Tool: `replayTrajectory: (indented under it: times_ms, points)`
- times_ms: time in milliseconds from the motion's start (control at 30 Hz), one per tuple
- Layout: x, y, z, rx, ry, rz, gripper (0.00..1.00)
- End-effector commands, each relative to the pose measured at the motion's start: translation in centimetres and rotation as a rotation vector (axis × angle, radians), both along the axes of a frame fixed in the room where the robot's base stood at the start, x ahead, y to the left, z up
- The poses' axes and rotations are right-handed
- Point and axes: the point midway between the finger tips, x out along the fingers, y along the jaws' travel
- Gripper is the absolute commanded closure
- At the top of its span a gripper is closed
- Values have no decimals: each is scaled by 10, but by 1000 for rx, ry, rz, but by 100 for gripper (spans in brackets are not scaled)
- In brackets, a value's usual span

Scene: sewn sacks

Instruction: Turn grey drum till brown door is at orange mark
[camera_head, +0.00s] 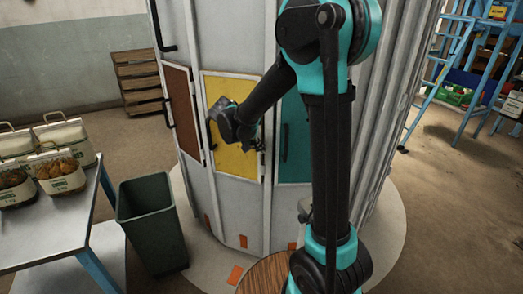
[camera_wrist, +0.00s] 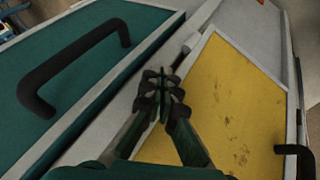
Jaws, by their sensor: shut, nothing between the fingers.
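The grey drum (camera_head: 170,25) stands upright in the head view, with coloured doors around its side. The brown door (camera_head: 182,112) is at the left of its visible face. The yellow door (camera_head: 218,88) is right of it, then the teal door (camera_head: 293,135). An orange mark (camera_head: 235,274) lies on the pale floor ring, to the right of the brown door. My gripper (camera_head: 262,146) is shut and empty at the yellow door's right edge. In the wrist view my fingertips (camera_wrist: 161,82) are over the strip between the teal and yellow doors; contact is unclear.
Smaller orange patches (camera_head: 243,241) sit along the drum's foot. A green bin (camera_head: 152,222) and a table (camera_head: 60,232) with food containers stand at left. Black door handles (camera_wrist: 80,58) stick out near my gripper. A blue ladder (camera_head: 455,60) is at right.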

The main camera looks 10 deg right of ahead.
Motion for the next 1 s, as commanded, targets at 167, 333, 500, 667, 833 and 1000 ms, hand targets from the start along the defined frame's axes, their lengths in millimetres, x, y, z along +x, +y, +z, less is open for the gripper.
replayTrajectory:
  times_ms: [167, 333, 500, 667, 833, 1000]
  points:
    - [11, -17, -27, 1, 0, -2, 100]
    - [19, -30, -47, 2, 0, -1, 100]
    - [23, -38, -58, 1, -1, 0, 100]
    - [24, -39, -61, 1, 0, 0, 100]
    - [24, -39, -61, 1, 0, 2, 100]
    - [23, -45, -61, 2, 1, 6, 100]
